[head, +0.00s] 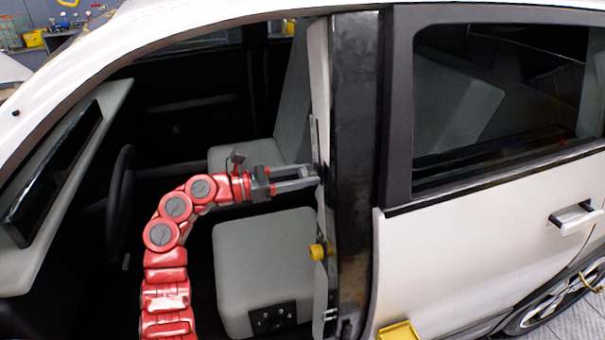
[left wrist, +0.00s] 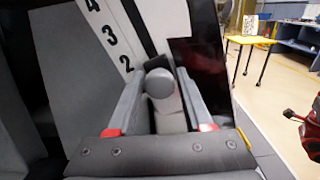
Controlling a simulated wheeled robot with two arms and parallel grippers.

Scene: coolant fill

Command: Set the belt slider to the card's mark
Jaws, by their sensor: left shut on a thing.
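My left gripper (head: 312,173) reaches through the open front doorway to the inner side of the door pillar (head: 352,150). In the left wrist view its two fingers (left wrist: 158,72) are closed on a grey round-ended slider knob (left wrist: 161,84). Beside the knob is a white scale strip (left wrist: 112,35) with the numbers 4, 3 and 2 showing; 2 is the nearest to the knob. Anything lower on the scale is hidden by the gripper. In the head view the fingertips hide the knob. I cannot make out a card with a readable mark. My right gripper is not in view.
Car seats (head: 265,260) and a steering wheel (head: 121,205) surround my left arm. A yellow knob (head: 318,252) sits lower on the pillar. A closed rear door (head: 480,245) is at right. A yellow table (left wrist: 250,40) bearing a white sheet stands in the background.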

